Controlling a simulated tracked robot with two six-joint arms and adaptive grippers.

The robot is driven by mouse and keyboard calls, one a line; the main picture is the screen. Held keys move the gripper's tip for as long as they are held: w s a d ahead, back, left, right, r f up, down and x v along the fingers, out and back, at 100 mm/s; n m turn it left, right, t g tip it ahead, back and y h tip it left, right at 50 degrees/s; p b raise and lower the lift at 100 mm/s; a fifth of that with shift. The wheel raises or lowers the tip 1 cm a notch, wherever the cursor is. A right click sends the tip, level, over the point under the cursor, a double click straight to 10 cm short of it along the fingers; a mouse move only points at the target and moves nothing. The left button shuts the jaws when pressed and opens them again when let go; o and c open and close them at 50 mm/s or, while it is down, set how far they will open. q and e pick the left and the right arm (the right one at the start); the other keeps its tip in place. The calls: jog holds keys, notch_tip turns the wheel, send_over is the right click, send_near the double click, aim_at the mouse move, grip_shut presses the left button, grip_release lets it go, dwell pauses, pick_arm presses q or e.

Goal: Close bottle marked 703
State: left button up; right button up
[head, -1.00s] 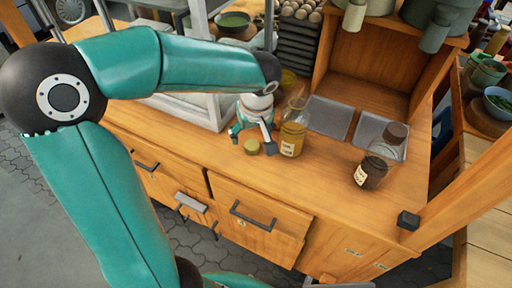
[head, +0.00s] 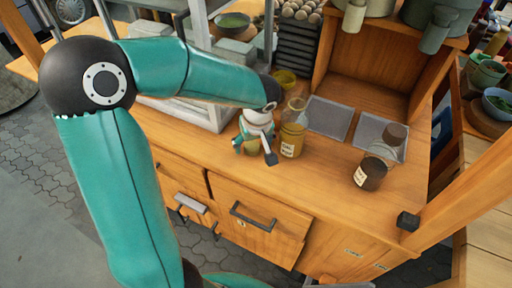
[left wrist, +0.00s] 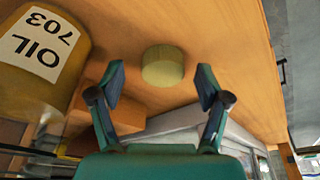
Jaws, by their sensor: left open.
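The bottle marked 703 (head: 292,133) stands upright on the wooden counter, with yellow oil inside and no cap on its neck. Its label reading OIL 703 shows upside down in the left wrist view (left wrist: 42,45). A round olive-yellow cap (head: 251,147) lies on the counter left of the bottle; the left wrist view shows it whole (left wrist: 162,66). My left gripper (head: 255,150) is open and empty above the counter, its fingers (left wrist: 160,86) on either side of the cap's line and apart from it. My right gripper is not in view.
A second bottle (head: 374,168) with a dark cap stands to the right. Two grey trays (head: 328,117) lie behind the bottles. The counter front between the bottles is clear; drawers with handles (head: 254,216) are below.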

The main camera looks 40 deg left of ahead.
aim_at(253, 145)
pick_arm(q)
jog(key=c, duration=0.8)
jog(key=shift+o, duration=0.2)
jog(key=shift+r, duration=0.1)
notch_tip(253, 145, up, 20)
jog(key=p, duration=0.2)
